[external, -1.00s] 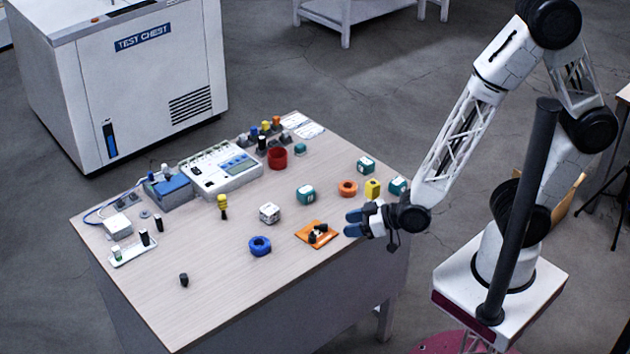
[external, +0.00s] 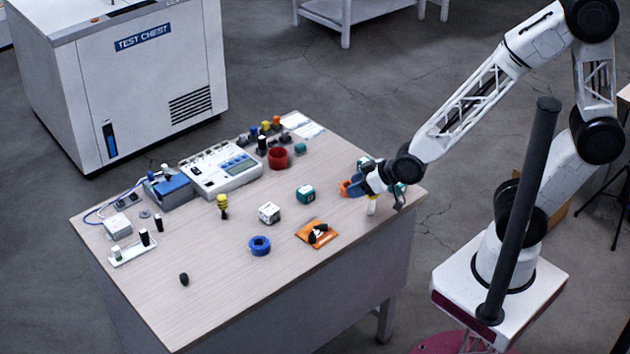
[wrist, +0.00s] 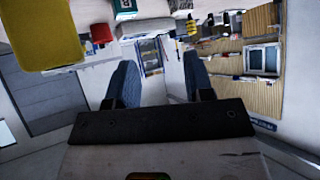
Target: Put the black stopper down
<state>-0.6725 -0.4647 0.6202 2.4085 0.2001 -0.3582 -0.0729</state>
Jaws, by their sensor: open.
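A small black stopper-like piece (external: 184,279) stands alone on the table near its front left. A yellow object (wrist: 40,38) looms close at upper left there.
A blue ring (external: 260,246), a white cube (external: 268,213) and a teal cube (external: 305,195) stand mid-table. A red cup (external: 277,158) and an instrument (external: 222,170) stand farther back. A white tray (external: 133,250) with vials is at left. The front of the table is mostly clear.

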